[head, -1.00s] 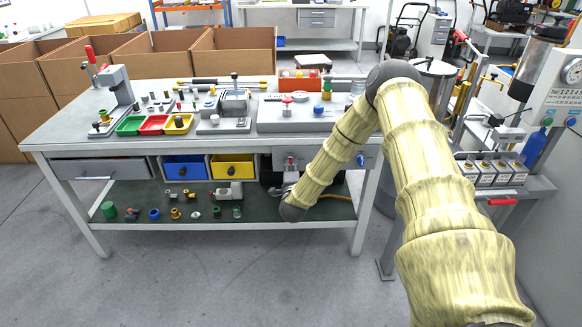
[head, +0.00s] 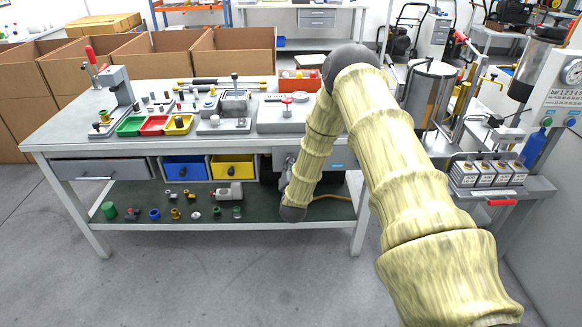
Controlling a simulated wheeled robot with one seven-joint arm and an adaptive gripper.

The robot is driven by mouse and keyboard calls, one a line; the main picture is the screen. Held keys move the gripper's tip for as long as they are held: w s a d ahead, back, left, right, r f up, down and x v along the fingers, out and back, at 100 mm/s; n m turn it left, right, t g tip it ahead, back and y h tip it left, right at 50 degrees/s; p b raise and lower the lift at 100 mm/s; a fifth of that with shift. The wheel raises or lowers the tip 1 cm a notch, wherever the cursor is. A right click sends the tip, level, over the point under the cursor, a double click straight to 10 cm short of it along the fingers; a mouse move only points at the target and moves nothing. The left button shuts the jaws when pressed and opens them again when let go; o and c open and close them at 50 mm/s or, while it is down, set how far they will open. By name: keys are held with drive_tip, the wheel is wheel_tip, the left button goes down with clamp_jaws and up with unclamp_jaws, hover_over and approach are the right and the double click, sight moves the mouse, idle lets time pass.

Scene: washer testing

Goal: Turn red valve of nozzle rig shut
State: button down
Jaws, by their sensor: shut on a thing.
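A small red valve-like knob (head: 287,99) stands upright on a grey plate (head: 268,119) at the right part of the workbench. It may be the nozzle rig's red valve; at this size I cannot tell how far it is turned. My arm rises from the lower right, bends at a dark elbow beside the plate and drops in front of the bench. Its forearm ends at a dark joint near the lower shelf. My gripper's fingers are hidden, apparently behind the forearm, so I cannot see what is between them. Nothing touches the red knob visibly.
The workbench (head: 60,131) holds green, red and yellow trays and a red-handled press (head: 118,88). Several fittings lie on the lower shelf (head: 150,230). At right, a side bench (head: 530,186) carries small boxes and a red handle (head: 500,202). The front floor is clear.

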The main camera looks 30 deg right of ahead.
drive_tip(key=shift+f+n, duration=0.15)
drive_tip(key=shift+n, duration=3.65)
drive_tip(key=shift+s, duration=0.1)
drive_tip(key=c, duration=1.5)
unclamp_jaws()
drive_tip(key=v, duration=1.2)
